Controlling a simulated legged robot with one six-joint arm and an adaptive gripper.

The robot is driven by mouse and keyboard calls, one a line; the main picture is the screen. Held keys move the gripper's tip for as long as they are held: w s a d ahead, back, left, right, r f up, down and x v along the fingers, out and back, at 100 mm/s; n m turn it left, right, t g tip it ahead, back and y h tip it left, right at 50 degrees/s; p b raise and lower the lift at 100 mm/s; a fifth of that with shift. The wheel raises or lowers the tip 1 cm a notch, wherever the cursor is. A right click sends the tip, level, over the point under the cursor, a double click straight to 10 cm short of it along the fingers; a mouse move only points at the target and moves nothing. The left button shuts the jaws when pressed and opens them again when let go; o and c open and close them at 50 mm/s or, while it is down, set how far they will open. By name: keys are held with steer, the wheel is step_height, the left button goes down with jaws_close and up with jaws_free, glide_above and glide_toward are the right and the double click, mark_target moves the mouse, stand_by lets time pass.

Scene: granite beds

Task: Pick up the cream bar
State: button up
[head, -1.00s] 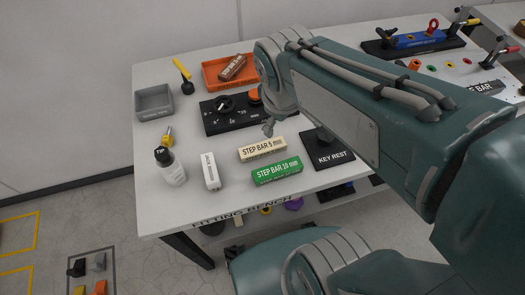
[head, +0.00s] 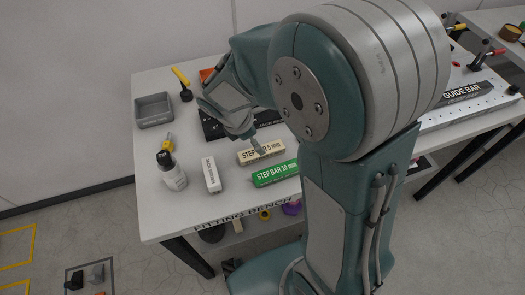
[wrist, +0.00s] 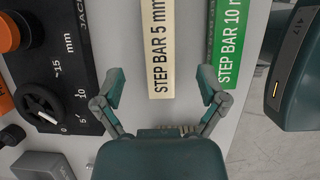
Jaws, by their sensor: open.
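The cream bar (head: 262,156), marked "STEP BAR 5 mm", lies flat on the white bench. In the wrist view the cream bar (wrist: 160,45) runs up from between my open, empty fingers (wrist: 161,82), with a gap on each side. The left fingertip is over the bench between the bar and the black dial panel. The right fingertip overlaps the near left edge of the green bar in the picture. Whether it touches is not clear.
The green bar (head: 274,174), marked "STEP BAR 10 mm", lies close beside the cream one. A small white block (head: 211,174) and a bottle (head: 172,172) stand to the left. The black dial panel (wrist: 62,60) is on the other side. A grey tray (head: 153,110) sits at the back left.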

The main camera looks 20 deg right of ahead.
steer(key=x, duration=0.6)
steer(key=shift+w+a+f, duration=0.1)
steer(key=shift+a+f, duration=0.05)
steer(key=shift+a, duration=0.05)
jaws_close()
